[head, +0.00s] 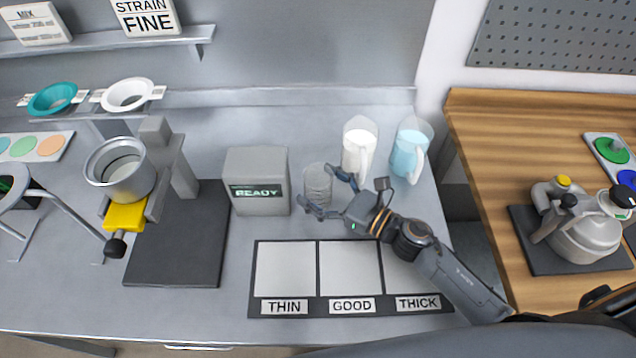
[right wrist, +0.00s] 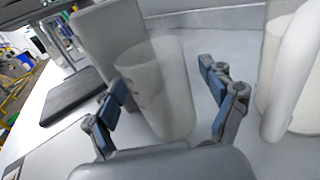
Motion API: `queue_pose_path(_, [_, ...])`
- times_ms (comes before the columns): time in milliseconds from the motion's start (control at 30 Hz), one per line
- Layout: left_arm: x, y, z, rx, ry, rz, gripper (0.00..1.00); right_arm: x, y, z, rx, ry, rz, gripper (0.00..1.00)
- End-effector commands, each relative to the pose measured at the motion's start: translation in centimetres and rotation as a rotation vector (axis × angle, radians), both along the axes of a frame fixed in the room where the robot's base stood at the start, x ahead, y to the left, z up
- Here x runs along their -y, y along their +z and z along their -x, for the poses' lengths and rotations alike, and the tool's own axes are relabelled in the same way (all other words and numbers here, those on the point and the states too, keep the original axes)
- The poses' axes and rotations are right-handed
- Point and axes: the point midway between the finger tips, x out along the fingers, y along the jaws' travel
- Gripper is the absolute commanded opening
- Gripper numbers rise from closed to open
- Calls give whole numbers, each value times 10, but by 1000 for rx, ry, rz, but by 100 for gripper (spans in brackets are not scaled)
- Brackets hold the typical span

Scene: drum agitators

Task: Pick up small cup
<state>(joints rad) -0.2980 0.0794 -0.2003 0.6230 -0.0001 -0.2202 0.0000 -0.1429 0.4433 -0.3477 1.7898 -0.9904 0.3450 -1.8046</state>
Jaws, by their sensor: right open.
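The small cup (head: 317,184) is clear and stands upright on the grey counter, just right of the box marked READY. My right gripper (head: 326,192) is open beside it, with its fingers reaching toward the cup from the right. In the right wrist view the cup (right wrist: 158,88) stands between the two spread blue-padded fingers of the gripper (right wrist: 165,100). I cannot tell whether either finger touches it. My left gripper does not show.
The READY box (head: 258,182) is close left of the cup. A white-filled pitcher (head: 359,148) and a blue-filled pitcher (head: 409,150) stand behind the gripper. The THIN, GOOD, THICK board (head: 350,304) lies in front. A metal cup on a stand (head: 121,172) is at left.

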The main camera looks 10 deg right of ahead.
Motion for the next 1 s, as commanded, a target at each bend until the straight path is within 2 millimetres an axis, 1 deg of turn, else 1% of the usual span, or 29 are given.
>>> queue_pose_path(33, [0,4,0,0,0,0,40,-3,2,-4,-1,-1,-1,83])
queue_pose_path(100, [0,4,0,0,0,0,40,-6,0,-7,-1,0,0,83])
queue_pose_path(333, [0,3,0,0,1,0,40,-7,-1,-7,-1,1,1,83])
queue_pose_path(467, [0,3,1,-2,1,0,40,-7,-1,-7,-1,1,1,57])
queue_pose_path(500, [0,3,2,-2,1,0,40,-7,-1,-7,-1,1,1,49])
queue_pose_path(567, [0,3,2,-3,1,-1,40,-7,-1,-7,-1,1,1,38])
queue_pose_path(867, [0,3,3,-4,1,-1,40,-6,-1,-7,-1,1,1,38])
queue_pose_path(1000, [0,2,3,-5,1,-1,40,-6,3,-7,2,2,4,38])
